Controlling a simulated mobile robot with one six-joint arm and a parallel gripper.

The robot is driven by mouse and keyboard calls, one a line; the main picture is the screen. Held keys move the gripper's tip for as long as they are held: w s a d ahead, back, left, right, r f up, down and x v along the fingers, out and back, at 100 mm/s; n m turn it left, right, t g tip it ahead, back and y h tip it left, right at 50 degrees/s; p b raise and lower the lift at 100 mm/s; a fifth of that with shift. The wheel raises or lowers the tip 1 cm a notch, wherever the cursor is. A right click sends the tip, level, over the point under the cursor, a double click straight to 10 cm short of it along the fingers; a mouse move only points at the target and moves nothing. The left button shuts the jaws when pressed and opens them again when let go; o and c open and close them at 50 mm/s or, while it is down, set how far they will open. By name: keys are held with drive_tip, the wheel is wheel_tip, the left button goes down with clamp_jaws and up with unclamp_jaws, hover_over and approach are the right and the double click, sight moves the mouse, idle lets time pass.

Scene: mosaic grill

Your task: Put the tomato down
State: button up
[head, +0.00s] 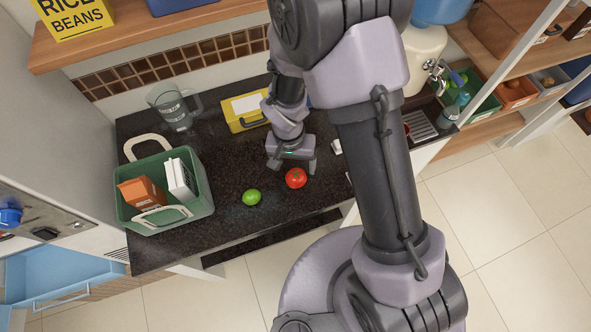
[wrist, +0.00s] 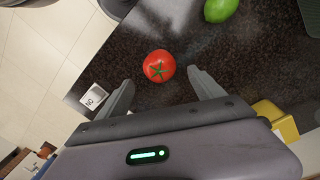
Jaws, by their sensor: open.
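The red tomato (head: 296,178) rests on the dark speckled counter (head: 225,225), near its front edge. In the wrist view the tomato (wrist: 159,66) lies just past the fingertips, centred between them, with its green stem side showing. My gripper (head: 293,170) is open and empty, close behind the tomato. In the wrist view its two fingers (wrist: 160,80) are spread wide, and neither seems to touch the tomato.
A green lime (head: 252,197) lies left of the tomato. A green basket (head: 133,214) with boxes stands at the left. A glass jug (head: 172,106) and a yellow case (head: 243,113) stand behind. A small white item (wrist: 95,98) lies near the counter edge.

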wheel_tip(320, 180, up, 10)
wheel_tip(320, 180, up, 13)
drive_tip(key=m+t+y, duration=0.1)
drive_tip(key=t, duration=0.2)
hover_over(295, 171)
drive_tip(key=s+d, duration=0.2)
drive_tip(key=d, duration=0.2)
drive_tip(key=s+d+r+t+y, duration=0.2)
drive_tip(key=s+d+r+t, duration=0.1)
drive_tip(key=s+r, duration=0.75)
wheel_tip(295, 171, down, 19)
drive_tip(key=b, duration=1.7)
drive_tip(key=shift+r+m+b, duration=0.15)
drive_tip(key=shift+m+b, duration=0.15)
drive_tip(key=shift+b, duration=0.1)
